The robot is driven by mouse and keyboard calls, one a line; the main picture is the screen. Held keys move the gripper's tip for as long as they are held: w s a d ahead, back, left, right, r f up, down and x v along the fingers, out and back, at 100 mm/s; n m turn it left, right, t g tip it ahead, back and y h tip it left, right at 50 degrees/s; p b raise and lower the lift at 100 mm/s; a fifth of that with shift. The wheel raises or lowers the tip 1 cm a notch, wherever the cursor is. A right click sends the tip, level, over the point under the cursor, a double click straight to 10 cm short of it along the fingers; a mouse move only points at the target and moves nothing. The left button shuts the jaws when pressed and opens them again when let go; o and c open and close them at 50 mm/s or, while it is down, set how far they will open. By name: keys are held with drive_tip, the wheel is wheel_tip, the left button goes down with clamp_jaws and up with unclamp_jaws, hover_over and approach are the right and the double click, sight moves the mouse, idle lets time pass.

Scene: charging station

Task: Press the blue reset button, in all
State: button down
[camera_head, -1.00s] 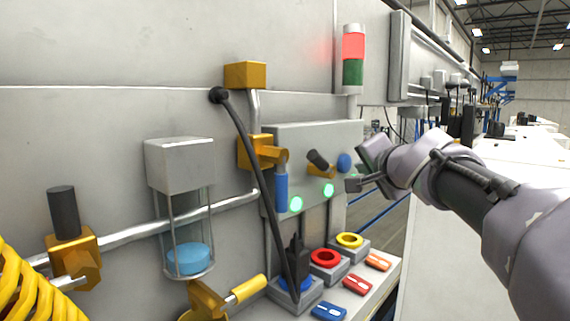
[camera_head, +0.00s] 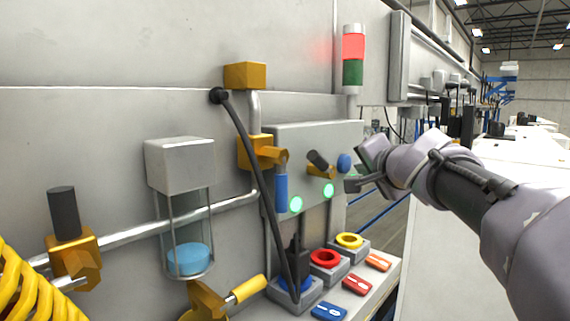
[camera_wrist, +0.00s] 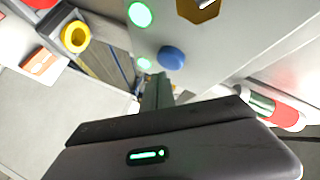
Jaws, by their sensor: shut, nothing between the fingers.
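The blue reset button (camera_head: 344,162) is a round knob on the right part of the grey panel's front face. It also shows in the wrist view (camera_wrist: 171,58), just beyond the fingertips. My gripper (camera_head: 350,185) is shut and empty. In the head view its tip is just below and slightly right of the button. In the wrist view the fingers (camera_wrist: 158,84) point toward the panel, with the tip just below and left of the button. I cannot tell for sure whether they touch, but a small gap seems to show.
Green lights (camera_head: 296,204) and a black-handled brass switch (camera_head: 319,162) are on the panel. Red (camera_head: 326,258) and yellow (camera_head: 349,240) ring sockets stand below. A blue-handled valve (camera_head: 281,192) is left. A red-green signal tower (camera_head: 353,60) stands above. Free space lies right of the panel.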

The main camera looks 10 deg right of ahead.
drive_tip(key=shift+w+a, duration=0.2)
drive_tip(key=shift+w, duration=0.1)
drive_tip(key=shift+w+a+p, duration=0.3)
drive_tip(key=shift+p, duration=0.1)
idle(0.6)
idle(0.4)
drive_tip(key=shift+s+d+b, duration=0.5)
drive_tip(key=shift+s+b, duration=0.15)
drive_tip(key=shift+b, duration=0.1)
drive_tip(key=s+d+b, duration=0.1)
drive_tip(key=s+b, duration=0.1)
drive_tip(key=s+d+b, duration=0.1)
drive_tip(key=s+d, duration=0.1)
drive_tip(key=shift+b, duration=0.4)
